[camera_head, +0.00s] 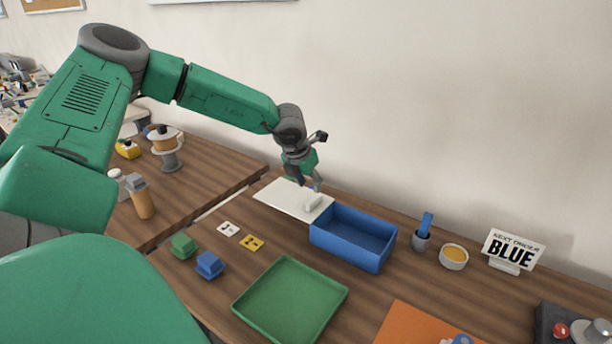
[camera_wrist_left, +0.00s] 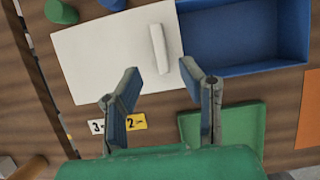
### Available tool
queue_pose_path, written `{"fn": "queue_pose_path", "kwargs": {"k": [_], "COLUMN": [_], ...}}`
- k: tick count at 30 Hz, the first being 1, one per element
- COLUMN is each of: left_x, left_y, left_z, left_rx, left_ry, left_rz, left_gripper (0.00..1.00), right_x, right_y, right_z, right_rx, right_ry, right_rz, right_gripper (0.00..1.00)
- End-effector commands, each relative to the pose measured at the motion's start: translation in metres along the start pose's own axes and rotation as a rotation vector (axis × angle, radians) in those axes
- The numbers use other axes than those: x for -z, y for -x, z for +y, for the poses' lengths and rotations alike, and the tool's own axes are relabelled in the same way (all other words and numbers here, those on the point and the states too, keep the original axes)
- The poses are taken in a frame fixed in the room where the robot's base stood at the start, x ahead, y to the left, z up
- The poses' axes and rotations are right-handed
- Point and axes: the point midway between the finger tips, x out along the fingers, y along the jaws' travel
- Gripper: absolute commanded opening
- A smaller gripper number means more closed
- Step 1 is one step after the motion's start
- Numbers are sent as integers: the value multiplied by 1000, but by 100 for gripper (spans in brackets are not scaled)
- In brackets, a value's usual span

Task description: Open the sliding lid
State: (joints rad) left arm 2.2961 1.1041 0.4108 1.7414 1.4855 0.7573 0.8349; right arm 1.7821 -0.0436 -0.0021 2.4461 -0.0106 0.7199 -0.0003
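The white sliding lid (camera_head: 290,200) extends to the left of the blue box (camera_head: 352,238), whose interior shows open and empty. A raised white handle bar (camera_head: 313,201) stands on the lid near its box-side end. The lid (camera_wrist_left: 95,52) and its handle (camera_wrist_left: 159,48) also show in the left wrist view, with the blue box (camera_wrist_left: 245,38) to the right. My left gripper (camera_head: 310,184) is above the lid by the handle. In the left wrist view its two fingers (camera_wrist_left: 163,85) are spread wide, with nothing between them. My right gripper is not in view.
A green tray (camera_head: 290,298) lies in front of the box. Small green (camera_head: 184,245) and blue (camera_head: 209,264) blocks and number cards (camera_head: 252,243) lie to the left. A cup (camera_head: 422,240), a bowl (camera_head: 454,257) and a sign (camera_head: 512,250) stand right of the box.

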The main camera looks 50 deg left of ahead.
Motion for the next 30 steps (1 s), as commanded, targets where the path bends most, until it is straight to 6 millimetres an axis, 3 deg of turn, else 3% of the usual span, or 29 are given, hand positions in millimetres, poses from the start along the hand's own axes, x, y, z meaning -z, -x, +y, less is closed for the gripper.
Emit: {"fn": "queue_pose_path", "kwargs": {"k": [3,9,30], "left_x": [-1,0,0], "left_y": [19,35,39], "left_z": [0,2,0], "left_rx": [2,3,0], "left_ry": [2,1,0], "left_rz": [-1,2,2], "left_gripper": [34,34,34], "right_x": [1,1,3], "right_y": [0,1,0], "right_z": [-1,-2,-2], "right_rx": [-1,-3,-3], "right_ry": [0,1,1], "right_rz": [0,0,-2], "right_gripper": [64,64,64]}}
